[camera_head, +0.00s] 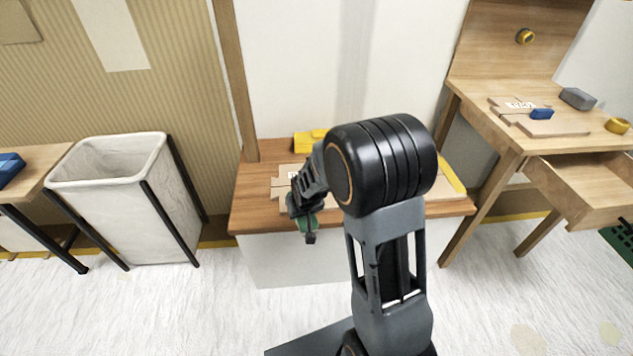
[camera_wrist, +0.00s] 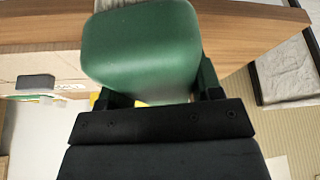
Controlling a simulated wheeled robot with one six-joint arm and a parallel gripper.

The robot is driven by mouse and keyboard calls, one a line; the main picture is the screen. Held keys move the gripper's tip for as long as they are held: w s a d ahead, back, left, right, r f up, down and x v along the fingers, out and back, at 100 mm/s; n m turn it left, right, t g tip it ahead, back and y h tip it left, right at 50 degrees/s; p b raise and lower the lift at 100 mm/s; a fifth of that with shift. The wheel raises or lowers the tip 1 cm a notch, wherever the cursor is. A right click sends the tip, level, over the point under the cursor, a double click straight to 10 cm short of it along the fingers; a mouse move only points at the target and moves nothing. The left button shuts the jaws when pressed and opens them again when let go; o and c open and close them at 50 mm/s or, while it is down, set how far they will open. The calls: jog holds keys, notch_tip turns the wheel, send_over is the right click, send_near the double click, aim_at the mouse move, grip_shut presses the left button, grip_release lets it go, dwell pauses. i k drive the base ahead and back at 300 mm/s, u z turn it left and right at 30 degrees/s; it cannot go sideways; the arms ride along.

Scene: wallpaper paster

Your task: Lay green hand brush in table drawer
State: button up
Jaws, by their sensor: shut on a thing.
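My gripper (camera_head: 303,208) is over the front edge of the middle wooden bench. It is shut on the green hand brush, whose green body (camera_wrist: 140,45) fills the upper middle of the wrist view between the fingers. In the head view only a small green part of the brush (camera_head: 308,222) shows beneath the gripper; my arm hides the rest. The table drawer (camera_head: 588,186) is pulled open under the wooden table (camera_head: 478,103) at the right, well away from my gripper. The drawer's visible floor looks bare.
The middle bench (camera_head: 252,212) carries cardboard pieces and a yellow thing (camera_head: 305,141). A white laundry-like bin (camera_head: 150,215) stands left. The right table holds a blue block (camera_head: 541,113), a grey block (camera_head: 577,98) and a yellow tape roll (camera_head: 617,126). The floor in front is clear.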

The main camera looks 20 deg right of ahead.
aim_at(595, 187)
jog(key=u, duration=1.1)
jog(key=k, duration=0.85)
jog(key=z, duration=1.5)
